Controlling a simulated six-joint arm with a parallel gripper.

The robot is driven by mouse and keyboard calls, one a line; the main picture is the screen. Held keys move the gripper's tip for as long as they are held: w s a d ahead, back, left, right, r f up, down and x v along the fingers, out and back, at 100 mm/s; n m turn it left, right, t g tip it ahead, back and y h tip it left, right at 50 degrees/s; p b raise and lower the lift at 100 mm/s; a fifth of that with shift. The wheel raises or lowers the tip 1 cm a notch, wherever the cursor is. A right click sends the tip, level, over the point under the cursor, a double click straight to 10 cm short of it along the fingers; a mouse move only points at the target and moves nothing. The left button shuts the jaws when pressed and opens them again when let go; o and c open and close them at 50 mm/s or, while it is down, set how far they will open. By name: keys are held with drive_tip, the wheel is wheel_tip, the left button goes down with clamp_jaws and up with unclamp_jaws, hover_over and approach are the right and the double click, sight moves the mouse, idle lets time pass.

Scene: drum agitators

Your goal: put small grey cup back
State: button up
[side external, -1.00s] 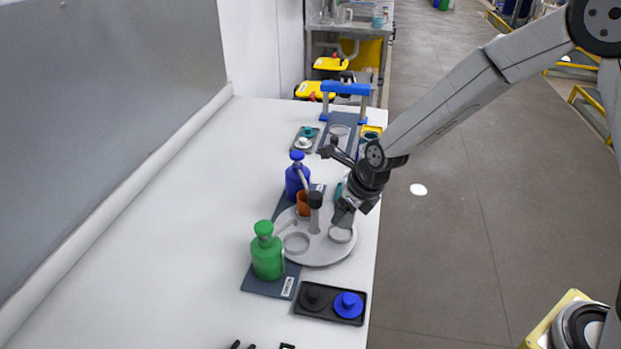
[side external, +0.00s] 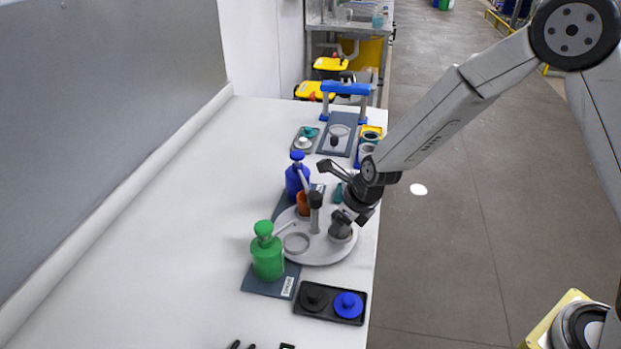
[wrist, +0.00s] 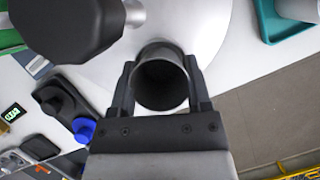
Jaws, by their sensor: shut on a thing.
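The small grey cup (side external: 341,231) is at the right part of the round light-grey turntable (side external: 325,256), where a ring holder was visible. It looks upright, at or in that ring; I cannot tell if it is fully seated. My gripper (side external: 345,217) is shut on it from above and behind. In the wrist view the cup (wrist: 162,75) shows its dark open mouth between the two fingers of my gripper (wrist: 160,88). The lower part of the cup and the ring are largely hidden.
A grey post with a black top (side external: 315,205) stands mid-turntable, close to my gripper. A black tray (side external: 330,304) holds black and blue lids.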

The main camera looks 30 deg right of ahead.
drive_tip(key=shift+f, duration=0.15)
drive_tip(key=o, duration=1.3)
drive_tip(key=shift+r, duration=0.2)
drive_tip(key=shift+s+r, duration=0.2)
drive_tip(key=shift+r, duration=0.35)
drive_tip(key=shift+v, duration=5.4)
